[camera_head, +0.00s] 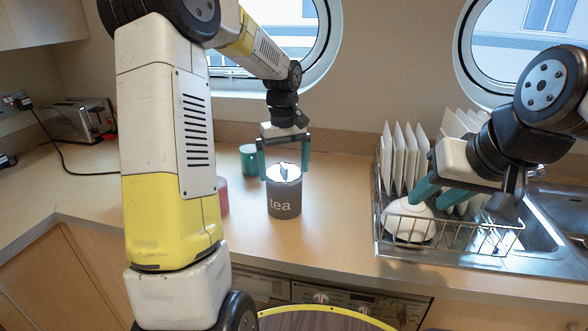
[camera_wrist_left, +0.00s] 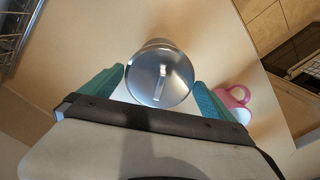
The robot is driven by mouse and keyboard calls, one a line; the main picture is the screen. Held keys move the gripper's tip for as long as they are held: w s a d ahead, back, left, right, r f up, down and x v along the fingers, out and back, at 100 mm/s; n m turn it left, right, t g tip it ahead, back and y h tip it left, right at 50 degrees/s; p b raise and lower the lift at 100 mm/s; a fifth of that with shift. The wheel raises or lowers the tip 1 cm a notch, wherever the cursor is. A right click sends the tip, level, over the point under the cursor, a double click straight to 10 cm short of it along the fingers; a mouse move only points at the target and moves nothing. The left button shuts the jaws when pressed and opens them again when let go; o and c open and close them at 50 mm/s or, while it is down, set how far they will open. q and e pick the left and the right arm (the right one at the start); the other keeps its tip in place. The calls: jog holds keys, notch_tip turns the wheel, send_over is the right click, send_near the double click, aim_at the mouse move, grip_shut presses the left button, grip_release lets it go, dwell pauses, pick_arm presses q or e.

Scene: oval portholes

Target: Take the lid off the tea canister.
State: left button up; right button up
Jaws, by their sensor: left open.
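The tea canister (camera_head: 285,203) is a dark grey cylinder marked "tea", upright on the counter. My left gripper (camera_head: 284,172) points down over the canister, open, with one teal finger on each side of the lid. In the left wrist view the left gripper (camera_wrist_left: 158,88) shows gaps or near contact beside the lid; touching cannot be told.
A teal canister (camera_head: 249,160) stands behind the tea canister. A pink mug (camera_wrist_left: 236,98) is beside it, partly hidden by my arm in the head view. The dish rack (camera_head: 470,238) holds plates and the white bowl (camera_head: 408,228). A toaster (camera_head: 78,120) is far left.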

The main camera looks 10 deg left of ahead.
pick_arm(q)
jog(key=c, duration=1)
jog(key=shift+r, duration=0.1)
